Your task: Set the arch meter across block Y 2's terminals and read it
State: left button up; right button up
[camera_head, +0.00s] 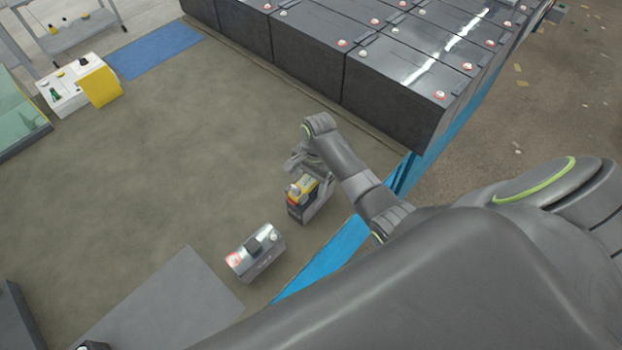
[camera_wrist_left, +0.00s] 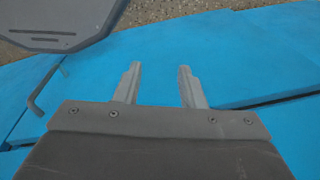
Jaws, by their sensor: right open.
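The battery blocks (camera_head: 395,88) stand in dark rows at the top of the head view, with red and pale terminals on top. I cannot read any label to tell which is block Y 2. My right gripper (camera_head: 308,178) is open, close above a small dark device with a yellow top (camera_head: 302,195). I cannot tell whether they touch. A grey box-like piece (camera_head: 256,250) with a red end, a pale end and a black middle sits nearer. I cannot tell which of these is the arch meter. My left gripper (camera_wrist_left: 160,88) is open and empty over a blue surface.
A white box (camera_head: 65,97) with a yellow panel stands at the left, beside a blue mat (camera_head: 155,50) and a grey shelf cart (camera_head: 75,32). A grey mat (camera_head: 165,305) lies at the lower left. The brown surface (camera_head: 180,150) between is clear.

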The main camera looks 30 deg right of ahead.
jog(key=shift+f, duration=0.2)
dwell(0.6)
grip_shut()
dwell(0.4)
